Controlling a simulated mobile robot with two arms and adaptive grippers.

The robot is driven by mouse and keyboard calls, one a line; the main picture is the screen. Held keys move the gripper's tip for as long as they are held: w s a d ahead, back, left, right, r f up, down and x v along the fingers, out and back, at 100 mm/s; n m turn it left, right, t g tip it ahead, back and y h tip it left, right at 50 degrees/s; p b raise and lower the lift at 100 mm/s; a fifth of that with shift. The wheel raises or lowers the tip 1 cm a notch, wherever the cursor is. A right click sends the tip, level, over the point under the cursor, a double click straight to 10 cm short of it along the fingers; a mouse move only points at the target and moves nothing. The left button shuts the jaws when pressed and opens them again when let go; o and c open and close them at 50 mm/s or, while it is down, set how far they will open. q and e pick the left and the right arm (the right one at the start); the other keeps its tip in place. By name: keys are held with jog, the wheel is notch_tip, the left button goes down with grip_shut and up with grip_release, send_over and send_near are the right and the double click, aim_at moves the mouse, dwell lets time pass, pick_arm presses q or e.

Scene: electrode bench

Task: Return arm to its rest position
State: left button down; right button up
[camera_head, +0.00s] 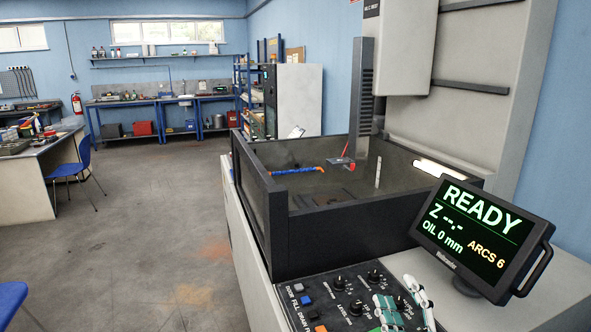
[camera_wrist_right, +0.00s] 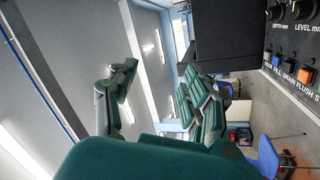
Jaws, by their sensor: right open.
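My right gripper (camera_head: 403,306) is at the bottom edge of the head view, over the front right of the control panel (camera_head: 338,293). Its fingers have green pads and stand apart, with nothing between them. In the right wrist view the gripper (camera_wrist_right: 158,88) also shows its two fingers spread wide and empty. The panel's knobs and buttons lie to the right in that view. The rest of my right arm is mostly out of the head view. My left gripper is not in view.
The dark-walled tank (camera_head: 275,233) stands behind the panel, with a blue-and-orange hose (camera_head: 298,170) inside. The monitor (camera_head: 470,238) reading READY stands close to the right of my gripper. A blue chair (camera_head: 75,168) is on the left; the floor (camera_head: 150,240) between is clear.

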jog(key=s+d+f+m+g+h, duration=0.3)
jog(key=s+f+m+g, duration=0.15)
jog(key=f, duration=0.45)
jog(key=s+d+f+m+g+h, duration=0.3)
jog(key=f+m+g, duration=0.15)
jog(key=f, duration=0.35)
jog(key=s+a+f+m+g+y, duration=0.1)
jog(key=s+a+f+m+g, duration=0.1)
jog(key=s+f+g, duration=0.5)
jog(key=s+a+f+m+g+y, duration=0.1)
jog(key=s+f, duration=0.3)
jog(key=s, duration=0.6)
notch_tip(320, 180, down, 25)
jog(key=s+g, duration=0.1)
jog(key=s, duration=0.1)
jog(key=s+d+f+g, duration=0.1)
jog(key=s+d+f, duration=0.1)
jog(key=s+f, duration=1.4)
jog(key=shift+s+d+f+g, duration=0.2)
jog(key=shift+s+f+g, duration=0.1)
jog(key=shift+f, duration=0.45)
